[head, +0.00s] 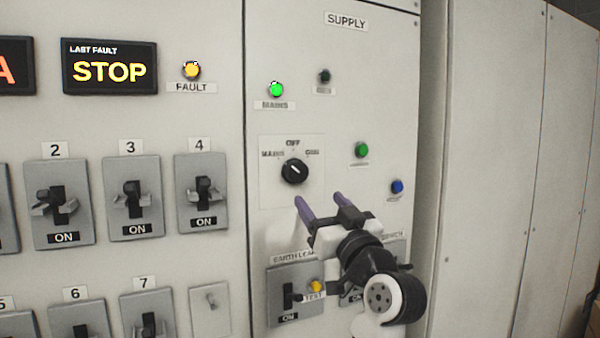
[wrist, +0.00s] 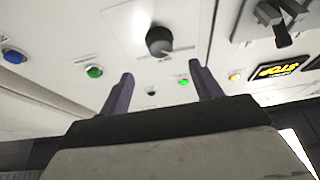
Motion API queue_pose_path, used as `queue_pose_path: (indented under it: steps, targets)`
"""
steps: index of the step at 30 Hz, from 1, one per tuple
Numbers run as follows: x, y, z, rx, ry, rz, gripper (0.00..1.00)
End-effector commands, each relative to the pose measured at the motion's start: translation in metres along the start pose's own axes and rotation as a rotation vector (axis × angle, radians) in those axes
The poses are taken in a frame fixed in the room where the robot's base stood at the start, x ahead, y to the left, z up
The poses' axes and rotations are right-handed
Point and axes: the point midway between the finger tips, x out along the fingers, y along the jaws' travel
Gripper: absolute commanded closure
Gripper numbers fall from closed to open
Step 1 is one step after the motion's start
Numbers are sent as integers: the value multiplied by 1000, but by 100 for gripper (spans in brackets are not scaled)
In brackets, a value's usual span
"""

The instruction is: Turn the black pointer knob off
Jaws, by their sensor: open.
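The black pointer knob (head: 295,171) sits on a pale plate under the SUPPLY label, with MAINS at its upper left, OFF above and GEN at its upper right. Its white pointer line slants to the upper left, toward MAINS. In the wrist view the knob (wrist: 159,41) shows ahead, between and beyond the fingertips. My gripper (head: 305,204) is open and empty, just below the knob in the head view and apart from it. Its two purple fingers also show in the wrist view (wrist: 161,82).
A lit green MAINS lamp (head: 276,90), a green button (head: 361,150) and a blue button (head: 397,187) surround the knob. An earth leakage switch (head: 288,296) with a yellow TEST button (head: 316,286) is below. Breaker switch 4 (head: 203,190) is to the left.

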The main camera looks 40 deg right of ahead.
Motion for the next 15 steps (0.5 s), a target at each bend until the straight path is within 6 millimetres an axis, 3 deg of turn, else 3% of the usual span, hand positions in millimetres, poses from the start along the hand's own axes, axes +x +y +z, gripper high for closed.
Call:
queue_pose_path:
  steps: [6,15]
  targets:
    - [52,-1,-4,2,-1,-2,36]
    - [96,-1,-2,1,0,-1,36]
